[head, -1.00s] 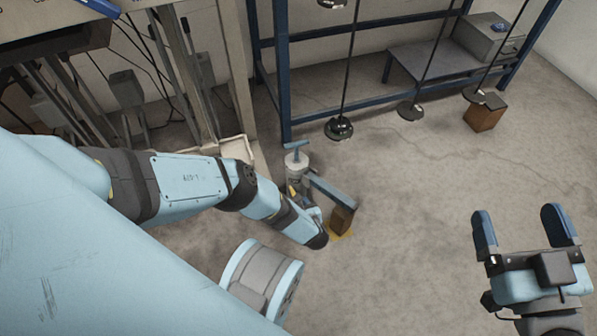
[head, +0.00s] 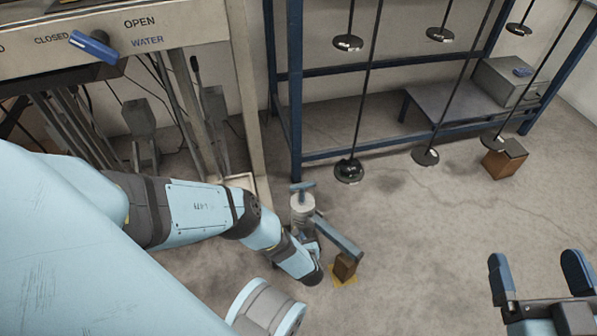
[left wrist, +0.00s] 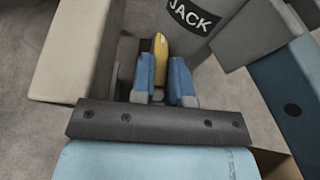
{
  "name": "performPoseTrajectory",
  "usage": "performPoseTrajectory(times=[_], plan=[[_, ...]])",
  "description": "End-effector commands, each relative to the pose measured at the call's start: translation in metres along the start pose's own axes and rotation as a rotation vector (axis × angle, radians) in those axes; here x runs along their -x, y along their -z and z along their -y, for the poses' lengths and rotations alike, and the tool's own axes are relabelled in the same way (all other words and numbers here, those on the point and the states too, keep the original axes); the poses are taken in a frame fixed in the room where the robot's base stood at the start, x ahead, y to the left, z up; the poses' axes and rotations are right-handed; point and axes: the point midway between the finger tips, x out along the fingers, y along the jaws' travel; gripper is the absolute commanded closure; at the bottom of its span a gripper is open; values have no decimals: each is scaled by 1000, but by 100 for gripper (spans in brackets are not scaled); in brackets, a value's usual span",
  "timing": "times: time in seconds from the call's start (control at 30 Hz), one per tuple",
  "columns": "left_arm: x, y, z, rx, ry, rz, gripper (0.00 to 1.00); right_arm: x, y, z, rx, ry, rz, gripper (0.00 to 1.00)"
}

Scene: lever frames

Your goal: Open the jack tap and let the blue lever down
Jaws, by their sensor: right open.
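The jack (head: 302,212) is a grey upright cylinder with a blue T-handle on top, standing on the floor; its JACK label shows in the left wrist view (left wrist: 190,14). A blue-grey lever (head: 336,236) reaches from the jack towards a brown block (head: 345,267); I cannot tell whether it touches the block. The yellow tap (left wrist: 160,50) stands between the blue fingers of my left gripper (left wrist: 165,78), which are close together on it. In the head view my left arm hides most of that gripper. My right gripper (head: 541,280) is open and empty at the lower right.
A panel (head: 185,22) at the top left has a blue handle (head: 94,46) between CLOSED and OPEN, marked WATER. A blue rack (head: 293,110) stands behind, with hanging round weights (head: 349,171) in front. Open floor lies in the middle right.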

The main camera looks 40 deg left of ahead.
Motion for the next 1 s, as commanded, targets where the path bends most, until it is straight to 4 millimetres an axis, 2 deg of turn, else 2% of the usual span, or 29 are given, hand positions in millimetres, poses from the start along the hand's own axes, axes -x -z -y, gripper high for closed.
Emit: performPoseTrajectory(times=[0.4, 0.63, 0.67, 0.77, 1.0], plan=[[-1, -1, 2, 51, -122, 2, 100, 0, 0, 0, 0, -1, 0, 11], [-2, -1, 2, 51, -124, 3, 100, 0, 0, 0, -1, -1, -1, 11], [-2, -1, 2, 51, -124, 3, 83, 0, 0, 0, -1, -1, -1, 11], [-2, -1, 2, 51, -124, 2, 60, 0, 0, 0, -1, -1, -1, 11], [-1, 0, 3, 51, -123, 1, 60, 0, 1, 0, -1, -1, -1, 11]])
